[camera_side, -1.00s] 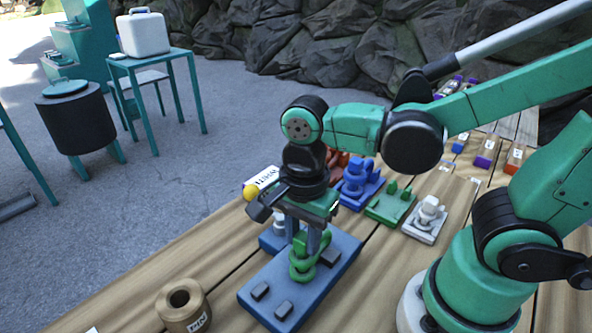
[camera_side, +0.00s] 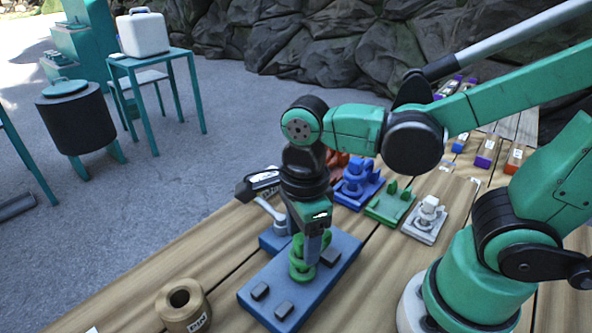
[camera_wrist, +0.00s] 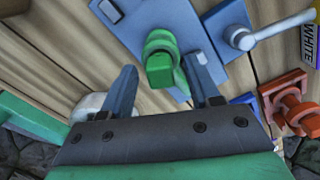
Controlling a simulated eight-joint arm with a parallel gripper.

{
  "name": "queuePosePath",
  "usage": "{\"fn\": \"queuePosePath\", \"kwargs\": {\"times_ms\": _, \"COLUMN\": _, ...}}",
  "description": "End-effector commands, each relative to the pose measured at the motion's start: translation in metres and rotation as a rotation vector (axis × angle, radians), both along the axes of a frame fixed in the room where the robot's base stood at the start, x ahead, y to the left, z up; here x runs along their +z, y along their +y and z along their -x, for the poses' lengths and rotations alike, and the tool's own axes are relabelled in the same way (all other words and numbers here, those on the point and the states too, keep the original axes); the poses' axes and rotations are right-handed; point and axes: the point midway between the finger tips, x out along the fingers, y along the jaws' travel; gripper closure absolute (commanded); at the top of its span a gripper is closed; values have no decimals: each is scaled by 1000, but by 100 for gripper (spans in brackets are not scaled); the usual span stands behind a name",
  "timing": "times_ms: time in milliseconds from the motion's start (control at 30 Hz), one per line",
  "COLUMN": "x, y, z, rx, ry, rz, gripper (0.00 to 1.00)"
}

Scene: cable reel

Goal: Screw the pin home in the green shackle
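The green shackle (camera_side: 301,262) stands upright on a blue base plate (camera_side: 268,308). In the wrist view its green block-like top (camera_wrist: 160,70) lies between my two fingers, with a visible gap on each side. My gripper (camera_side: 312,245) points down over the shackle and is open. In the wrist view its grey fingers (camera_wrist: 162,75) hold nothing. The pin's thread and how deep it sits cannot be made out. My gripper hides part of the shackle in the side view.
Blue (camera_side: 357,185), green (camera_side: 391,203) and white (camera_side: 426,220) fixtures stand behind to the right. A tan ring (camera_side: 183,305) lies front left. A label reading WHITE (camera_wrist: 307,45) shows nearby.

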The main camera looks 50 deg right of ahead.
Motion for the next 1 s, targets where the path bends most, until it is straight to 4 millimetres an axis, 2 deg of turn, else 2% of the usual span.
{"fn": "queuePosePath", "kwargs": {"times_ms": 367, "x": 1, "y": -1, "z": 0, "rx": 0, "ry": 0, "rz": 2, "gripper": 45}}
{"fn": "queuePosePath", "kwargs": {"times_ms": 800, "x": 37, "y": -1, "z": 0, "rx": 0, "ry": 0, "rz": 3, "gripper": 45}}
{"fn": "queuePosePath", "kwargs": {"times_ms": 1000, "x": 45, "y": -1, "z": 0, "rx": 0, "ry": 0, "rz": 3, "gripper": 45}}
